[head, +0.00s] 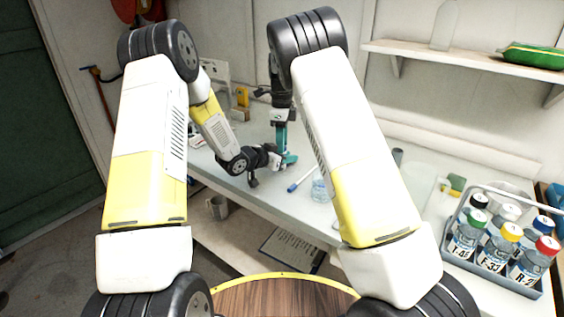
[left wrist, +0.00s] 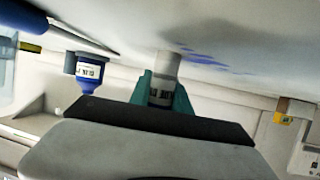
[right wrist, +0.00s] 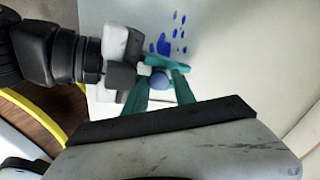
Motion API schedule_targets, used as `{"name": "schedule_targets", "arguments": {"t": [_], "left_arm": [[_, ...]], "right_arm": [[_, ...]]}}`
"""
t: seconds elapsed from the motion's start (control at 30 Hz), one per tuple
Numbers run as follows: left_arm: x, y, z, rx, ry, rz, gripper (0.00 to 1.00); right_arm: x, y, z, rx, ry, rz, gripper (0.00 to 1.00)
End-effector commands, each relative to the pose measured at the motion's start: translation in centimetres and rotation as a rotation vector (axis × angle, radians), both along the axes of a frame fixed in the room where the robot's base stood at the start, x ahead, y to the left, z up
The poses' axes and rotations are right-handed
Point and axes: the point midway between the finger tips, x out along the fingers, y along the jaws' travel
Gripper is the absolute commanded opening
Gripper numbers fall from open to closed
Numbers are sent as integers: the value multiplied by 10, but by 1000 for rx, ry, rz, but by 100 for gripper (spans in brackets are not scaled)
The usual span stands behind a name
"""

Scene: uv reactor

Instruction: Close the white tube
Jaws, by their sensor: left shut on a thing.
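My left gripper (head: 284,160) is low over the bench, its teal fingers shut on a pale tube with dark print (left wrist: 165,75), seen in the left wrist view. My right gripper (head: 280,137) points down from above, right beside the left one. In the right wrist view its teal fingers (right wrist: 160,88) stand apart on either side of a round blue cap (right wrist: 158,80). The left fingers (right wrist: 165,63) cross just beyond that cap. Whether the cap is seated on the held tube cannot be told. In the head view the grippers hide the tube.
A rack of labelled bottles (head: 492,270) is at the right. Blue spots (right wrist: 165,42) mark the bench top. A blue labelled container (left wrist: 90,72) shows in the left wrist view.

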Motion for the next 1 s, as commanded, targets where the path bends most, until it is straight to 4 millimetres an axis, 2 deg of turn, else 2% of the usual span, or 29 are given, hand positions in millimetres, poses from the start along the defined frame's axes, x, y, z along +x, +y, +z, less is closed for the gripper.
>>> {"name": "schedule_targets", "arguments": {"t": [0.03, 0.07, 0.1, 0.67, 0.77, 1.0], "left_arm": [[0, 0, 0, 0, 1, -1, 0], [0, 0, 0, 0, 1, -1, 0], [0, 0, 0, 0, 1, 0, 0], [2, 2, 0, 0, 1, 7, 0], [2, 2, 0, 0, 1, 7, 0], [1, 1, -1, 1, 2, 3, 0]], "right_arm": [[0, 0, 0, 0, 0, 1, 43], [0, 0, 0, 0, 0, 1, 49], [0, 0, 0, 0, 1, 2, 51], [-3, 1, 2, 1, 9, 6, 51], [-2, 2, 12, 2, 6, 6, 51], [-1, 2, 62, 5, -1, 6, 51]]}}
